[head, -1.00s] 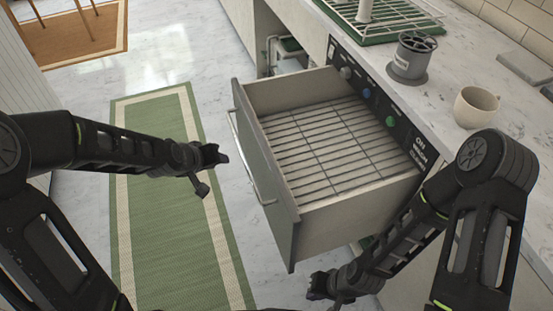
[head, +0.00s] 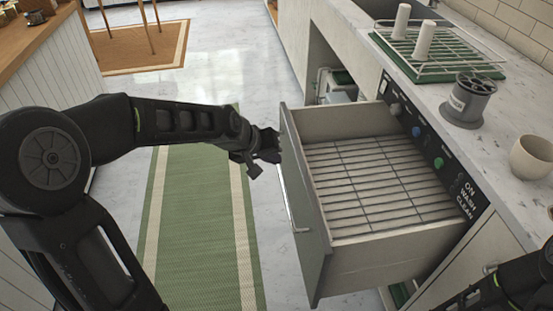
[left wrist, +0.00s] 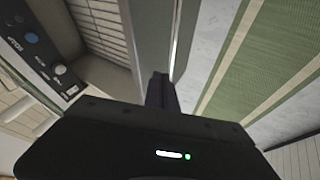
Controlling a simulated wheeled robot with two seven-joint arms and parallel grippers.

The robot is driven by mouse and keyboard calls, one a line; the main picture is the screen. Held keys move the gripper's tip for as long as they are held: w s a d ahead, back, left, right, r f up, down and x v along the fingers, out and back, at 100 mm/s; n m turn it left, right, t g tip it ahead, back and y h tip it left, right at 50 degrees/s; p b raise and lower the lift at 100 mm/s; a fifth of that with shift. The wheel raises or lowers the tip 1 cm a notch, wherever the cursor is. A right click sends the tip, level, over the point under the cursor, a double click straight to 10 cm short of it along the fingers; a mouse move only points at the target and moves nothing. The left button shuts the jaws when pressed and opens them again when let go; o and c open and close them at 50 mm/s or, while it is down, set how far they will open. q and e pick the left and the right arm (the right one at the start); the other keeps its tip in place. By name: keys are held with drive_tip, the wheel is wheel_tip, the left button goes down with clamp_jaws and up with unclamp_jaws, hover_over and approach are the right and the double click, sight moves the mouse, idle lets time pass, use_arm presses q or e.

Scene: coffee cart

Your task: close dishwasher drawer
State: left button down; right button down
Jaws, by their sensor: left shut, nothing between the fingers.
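The dishwasher drawer (head: 378,185) is pulled out from under the counter, with an empty wire rack inside. Its grey front panel (head: 318,235) faces left and carries a long bar handle (head: 289,195). My left gripper (head: 268,148) is shut and empty, right at the outer face of the front panel near its far end; I cannot tell whether it touches. In the left wrist view the shut fingers (left wrist: 161,88) lie beside the panel's edge (left wrist: 148,35), with the rack (left wrist: 100,22) to the left. Part of my right arm shows at the lower right; its gripper is out of view.
The control panel (head: 428,140) is on the cabinet front above the drawer. On the counter stand a wire drying rack (head: 440,55), a grey holder (head: 468,100) and a beige cup (head: 533,157). A green rug (head: 195,220) lies on the open floor left of the drawer.

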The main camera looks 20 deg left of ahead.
use_arm(q)
approach(293, 169)
drive_tip(key=x, duration=0.5)
drive_tip(key=shift+s+a, duration=0.1)
use_arm(e)
drive_tip(key=shift+f, duration=0.2)
